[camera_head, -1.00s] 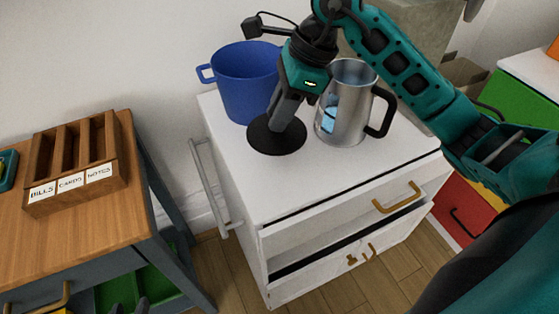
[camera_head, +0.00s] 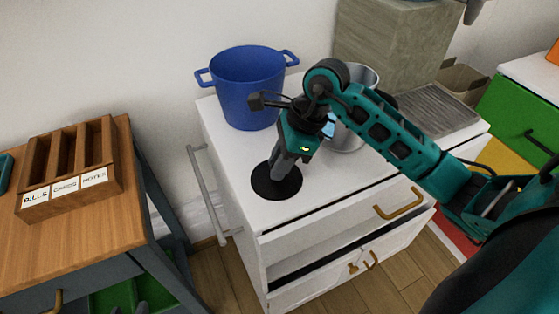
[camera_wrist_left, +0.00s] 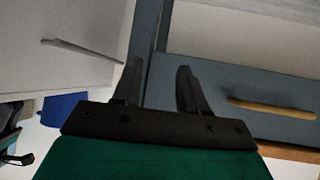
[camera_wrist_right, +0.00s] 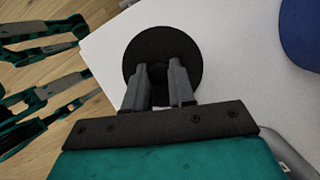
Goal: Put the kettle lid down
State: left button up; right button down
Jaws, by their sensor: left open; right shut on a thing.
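The kettle lid (camera_head: 266,187) is a flat black disc low over the white cabinet top (camera_head: 232,160), near its front left edge. I cannot tell whether it touches the surface. My right gripper (camera_head: 277,167) is shut on its middle from above. The lid (camera_wrist_right: 165,38) and both fingers of the right gripper (camera_wrist_right: 160,72) also show in the right wrist view. The silver kettle (camera_head: 346,141) stands behind, partly hidden by my right arm. My left gripper (camera_wrist_left: 157,72) is open and empty in the left wrist view; its dark fingertips barely show at the head view's bottom edge.
A blue pot (camera_head: 247,95) stands at the cabinet's back left. A ribbed grey tray (camera_head: 432,112) lies at its right. An upper drawer (camera_head: 345,232) is partly open. A desk on the left holds a labelled wooden organiser (camera_head: 70,175). White surface is clear around the lid.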

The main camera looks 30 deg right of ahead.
jog(key=shift+f, duration=0.1)
jog(key=c, duration=1.4)
grip_release()
jog(key=o, duration=0.5)
jog(key=shift+c, duration=0.2)
jog(key=shift+r, duration=0.3)
pick_arm(q)
jog(key=shift+s+a+r+p, duration=0.15)
jog(key=shift+a+p, duration=0.2)
jog(key=shift+p, duration=0.2)
pick_arm(e)
jog(key=v, duration=1.1)
jog(key=shift+d+r, duration=0.2)
jog(key=shift+r, duration=0.1)
pick_arm(q)
jog(key=shift+s, duration=0.1)
pick_arm(e)
jog(key=shift+s, duration=0.2)
